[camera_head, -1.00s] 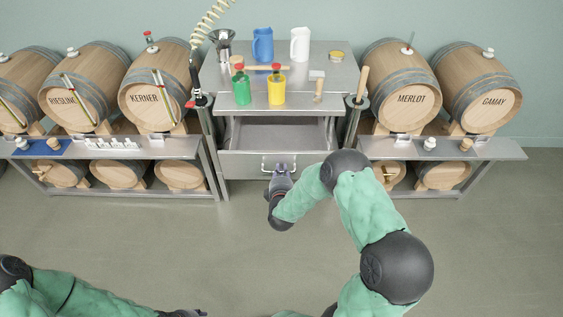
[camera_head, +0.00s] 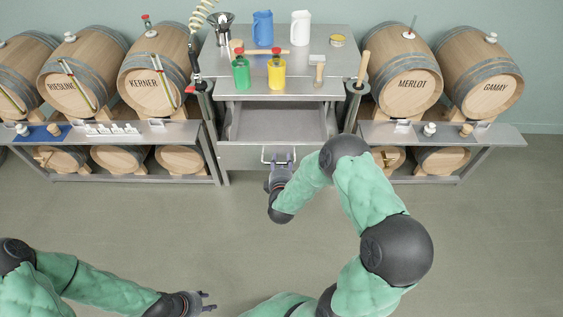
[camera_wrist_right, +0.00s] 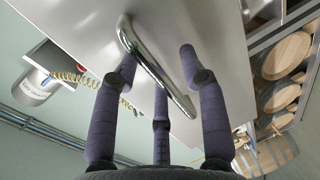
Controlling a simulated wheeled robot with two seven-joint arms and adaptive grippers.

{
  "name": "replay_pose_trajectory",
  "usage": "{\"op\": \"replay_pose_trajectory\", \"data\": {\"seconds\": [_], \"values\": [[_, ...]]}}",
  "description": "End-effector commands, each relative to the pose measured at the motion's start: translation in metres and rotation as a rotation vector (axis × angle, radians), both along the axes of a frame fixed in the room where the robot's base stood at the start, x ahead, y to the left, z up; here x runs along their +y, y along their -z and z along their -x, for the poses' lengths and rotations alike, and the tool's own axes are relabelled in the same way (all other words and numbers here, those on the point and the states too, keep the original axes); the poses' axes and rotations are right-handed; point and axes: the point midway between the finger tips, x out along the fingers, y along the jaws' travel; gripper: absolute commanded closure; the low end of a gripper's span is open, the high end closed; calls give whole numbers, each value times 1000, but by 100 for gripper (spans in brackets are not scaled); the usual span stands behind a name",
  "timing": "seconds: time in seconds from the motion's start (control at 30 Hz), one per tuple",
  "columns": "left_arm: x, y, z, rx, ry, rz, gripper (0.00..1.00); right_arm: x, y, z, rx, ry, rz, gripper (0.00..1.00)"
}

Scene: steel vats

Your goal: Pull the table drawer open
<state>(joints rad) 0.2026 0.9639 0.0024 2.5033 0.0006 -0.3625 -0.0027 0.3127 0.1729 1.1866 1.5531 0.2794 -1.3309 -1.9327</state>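The table drawer (camera_head: 258,157) is pulled out of the steel table (camera_head: 296,88); its empty grey inside shows below the tabletop. Its metal bar handle (camera_wrist_right: 155,62) crosses the right wrist view, with the plain drawer front behind it. My right gripper (camera_head: 281,166) is at the handle in the head view. In the right wrist view its purple fingers are spread on both sides of the bar, with a visible gap between the bar and the right-hand finger. My left gripper (camera_head: 210,301) is empty at the lower left, fingers apart, far from the drawer.
On the tabletop stand a blue jug (camera_head: 262,29), a white jug (camera_head: 300,28), a green bottle (camera_head: 241,72) and a yellow bottle (camera_head: 276,72). Barrel racks (camera_head: 110,142) flank the table on both sides. The floor (camera_head: 150,225) before the drawer is clear.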

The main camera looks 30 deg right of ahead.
Motion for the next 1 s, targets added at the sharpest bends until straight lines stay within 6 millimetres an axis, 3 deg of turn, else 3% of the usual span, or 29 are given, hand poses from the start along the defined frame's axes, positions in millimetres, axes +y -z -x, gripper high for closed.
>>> {"op": "replay_pose_trajectory", "data": {"seconds": [0.27,0.7,1.0], "values": [[0,0,0,0,0,0,60,8,-3,11,0,-2,0,57],[0,0,0,0,0,0,60,50,-20,79,0,-3,0,57],[0,0,0,0,0,0,60,61,-25,99,-1,-1,0,57]]}}
